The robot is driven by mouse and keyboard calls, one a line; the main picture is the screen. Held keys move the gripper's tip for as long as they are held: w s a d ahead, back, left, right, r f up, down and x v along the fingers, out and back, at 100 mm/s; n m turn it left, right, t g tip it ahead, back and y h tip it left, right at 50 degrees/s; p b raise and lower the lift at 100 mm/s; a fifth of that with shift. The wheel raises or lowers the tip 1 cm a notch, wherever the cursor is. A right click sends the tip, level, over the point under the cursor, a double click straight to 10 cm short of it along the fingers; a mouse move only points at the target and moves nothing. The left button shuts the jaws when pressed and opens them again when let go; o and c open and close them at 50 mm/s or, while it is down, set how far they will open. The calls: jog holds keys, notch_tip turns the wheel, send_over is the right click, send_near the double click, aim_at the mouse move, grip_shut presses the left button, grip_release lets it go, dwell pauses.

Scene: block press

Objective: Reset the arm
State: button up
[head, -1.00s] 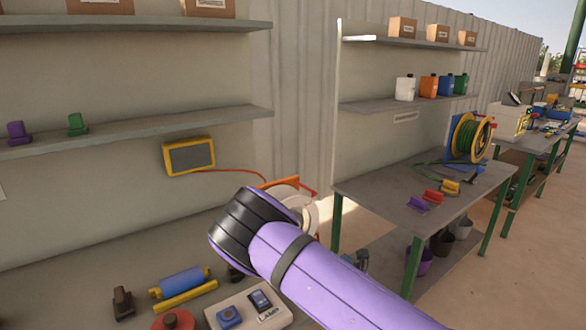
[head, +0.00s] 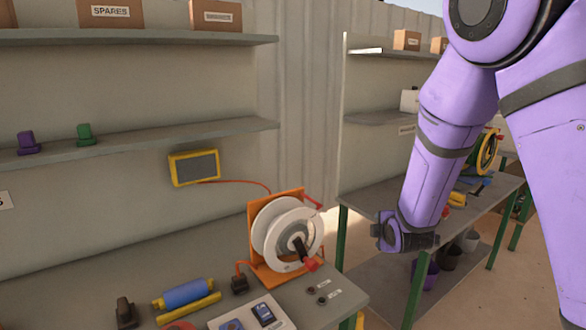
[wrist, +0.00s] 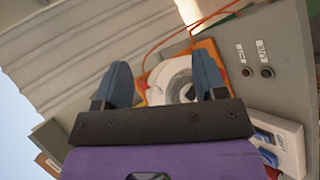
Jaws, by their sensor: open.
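My arm is purple and stands at the right of the head view, raised and bent, with its lower part hanging down in front of the right bench. My gripper's fingers are hard to make out in the head view. In the wrist view my gripper (wrist: 164,82) is open, its two blue-grey fingers apart with nothing held between them. Beyond the fingers in the wrist view is the white reel (wrist: 172,78) on its orange frame. In the head view that reel (head: 285,235) stands at the right end of the near bench, clear of my arm.
The near bench (head: 130,265) holds a blue roller (head: 186,293), a yellow bar (head: 188,309) and a white block (head: 248,318). A yellow-framed screen (head: 195,167) is on the wall. The right bench (head: 372,203) lies behind my arm. Shelves (head: 130,137) run along the wall.

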jog(key=s+d+r+m+g+y, duration=0.1)
jog(key=s+d+r+m+g, duration=0.1)
jog(key=s+r+m, duration=0.45)
jog(key=s+d+r+m+g+y, duration=0.1)
jog(key=s+d+r+m+g, duration=0.2)
jog(key=s+r, duration=0.6)
jog(key=s+d+r+m, duration=0.1)
jog(key=s+r+m, duration=0.2)
jog(key=s, duration=0.6)
jog(key=s+r+m+g+h, duration=0.1)
jog(key=s+r+m, duration=0.2)
jog(key=s, duration=0.7)
jog(key=shift+s+d+r+m+h, duration=0.2)
jog(key=shift+s+d+m+h, duration=0.15)
jog(key=shift+m, duration=0.6)
